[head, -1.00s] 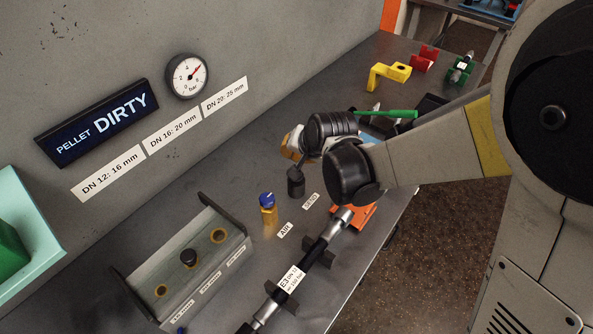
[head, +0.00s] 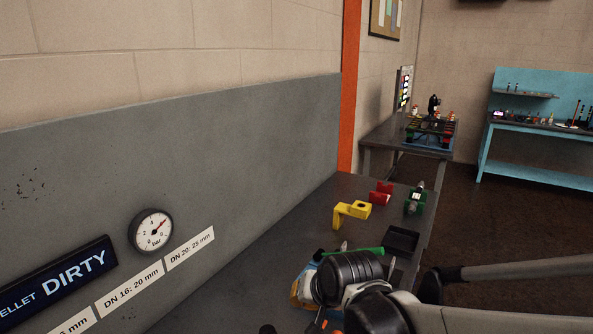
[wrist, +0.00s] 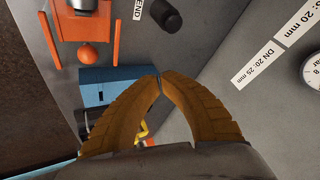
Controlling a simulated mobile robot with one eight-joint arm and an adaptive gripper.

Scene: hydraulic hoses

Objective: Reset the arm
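My gripper (wrist: 158,78) shows in the wrist view with its two curved brown fingers meeting at the tips. Nothing is seen between the tips. Its fingers are over the bench, in front of a blue box-like thing (wrist: 112,86) in that view.
On the bench are a yellow holder (head: 350,213), red holder (head: 381,193), green holder (head: 414,201) and black tray (head: 401,240). The wrist view shows an orange fixture (wrist: 75,22) and black cylinder (wrist: 165,15). The gauge (head: 151,231) hangs on the panel.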

